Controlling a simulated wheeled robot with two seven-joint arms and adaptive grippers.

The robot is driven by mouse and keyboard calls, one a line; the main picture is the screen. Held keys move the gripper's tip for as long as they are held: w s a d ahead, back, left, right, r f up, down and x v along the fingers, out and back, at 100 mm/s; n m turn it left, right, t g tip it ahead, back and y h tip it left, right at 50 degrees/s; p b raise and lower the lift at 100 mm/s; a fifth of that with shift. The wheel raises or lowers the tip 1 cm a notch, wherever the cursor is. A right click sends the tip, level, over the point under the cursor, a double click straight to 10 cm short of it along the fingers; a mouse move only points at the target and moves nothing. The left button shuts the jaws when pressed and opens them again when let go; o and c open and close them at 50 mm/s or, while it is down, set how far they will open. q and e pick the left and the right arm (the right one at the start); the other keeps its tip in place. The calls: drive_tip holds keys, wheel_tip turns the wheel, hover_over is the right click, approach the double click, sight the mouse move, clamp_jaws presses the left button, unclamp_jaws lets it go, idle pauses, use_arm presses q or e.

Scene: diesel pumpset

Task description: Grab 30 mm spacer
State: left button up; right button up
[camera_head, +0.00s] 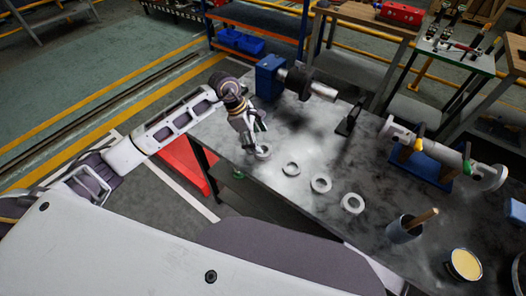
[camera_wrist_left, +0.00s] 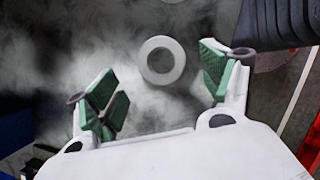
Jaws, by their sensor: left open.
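Several grey ring spacers lie flat in a row on the dark metal table: one near my left gripper (camera_head: 264,157), then a second (camera_head: 291,174), a third (camera_head: 321,190) and a fourth ring (camera_head: 353,210) to the right. I cannot tell which is the 30 mm one. My left gripper (camera_head: 255,138) is open and empty, pointing down above the first ring at the table's left part. In the left wrist view a single ring (camera_wrist_left: 162,79) lies ahead, between the lines of the two green-padded fingers (camera_wrist_left: 164,86) and clear of both. My right gripper is not in view.
A dark cylinder with a blue block (camera_head: 268,78) stands at the table's back left. A grey pump shaft assembly (camera_head: 450,155) lies at the right. A cup with a wooden handle (camera_head: 402,232) and a yellow-filled tin (camera_head: 465,264) are at front right.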

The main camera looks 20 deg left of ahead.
sight(266, 147)
use_arm(q)
drive_tip(key=shift+f, duration=0.15)
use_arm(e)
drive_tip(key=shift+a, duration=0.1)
use_arm(q)
drive_tip(key=shift+p+x, duration=0.5)
drive_tip(key=shift+x, duration=1.2)
drive_tip(key=shift+d+f, duration=0.2)
drive_tip(key=shift+f, duration=0.7)
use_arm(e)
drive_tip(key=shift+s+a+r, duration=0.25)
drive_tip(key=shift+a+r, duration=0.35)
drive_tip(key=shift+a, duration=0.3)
use_arm(q)
drive_tip(key=shift+c, duration=0.5)
drive_tip(key=c, duration=1.1)
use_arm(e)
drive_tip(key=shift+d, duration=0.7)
use_arm(q)
drive_tip(key=shift+r, duration=0.1)
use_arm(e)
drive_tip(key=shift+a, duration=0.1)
